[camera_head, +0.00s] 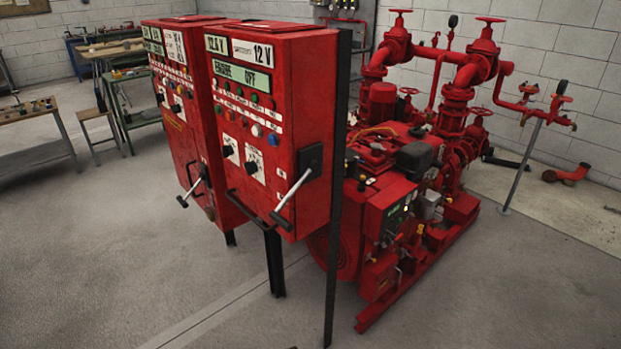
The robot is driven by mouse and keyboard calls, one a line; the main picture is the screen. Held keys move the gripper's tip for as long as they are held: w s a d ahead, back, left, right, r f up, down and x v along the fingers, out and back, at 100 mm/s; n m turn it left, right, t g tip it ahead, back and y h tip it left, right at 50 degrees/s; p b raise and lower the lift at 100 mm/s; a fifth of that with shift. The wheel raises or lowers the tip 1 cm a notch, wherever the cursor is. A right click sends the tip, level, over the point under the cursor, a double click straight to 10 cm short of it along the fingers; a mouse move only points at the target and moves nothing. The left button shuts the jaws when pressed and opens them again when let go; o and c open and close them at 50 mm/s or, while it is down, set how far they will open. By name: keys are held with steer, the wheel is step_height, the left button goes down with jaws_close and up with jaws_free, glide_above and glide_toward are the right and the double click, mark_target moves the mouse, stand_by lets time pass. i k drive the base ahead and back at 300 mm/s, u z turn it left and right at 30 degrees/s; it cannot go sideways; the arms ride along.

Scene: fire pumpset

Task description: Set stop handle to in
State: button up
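I cannot tell for sure which part is the stop handle. The red engine and pump set (385,200) stands right of centre, with a small control panel (395,213) on its near side. Small levers or fittings sit low below that panel, too small to make out. The nearer red control cabinet (285,120), marked "12 V" and "ENGINE OFF", has a grey lever (292,190) on its right side, slanting down to the left. The farther red cabinet (178,110) has a similar lever (190,188). My gripper is not in view.
A dark post (337,200) stands between the nearer cabinet and the engine. Red pipes with handwheels (483,45) rise behind the engine. A workbench (35,140) and tables stand at left. The concrete floor in front (480,310) is clear.

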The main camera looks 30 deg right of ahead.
mark_target(401, 235)
steer(key=z, duration=4.5)
steer(key=i, duration=0.1)
steer(key=u, duration=3.1)
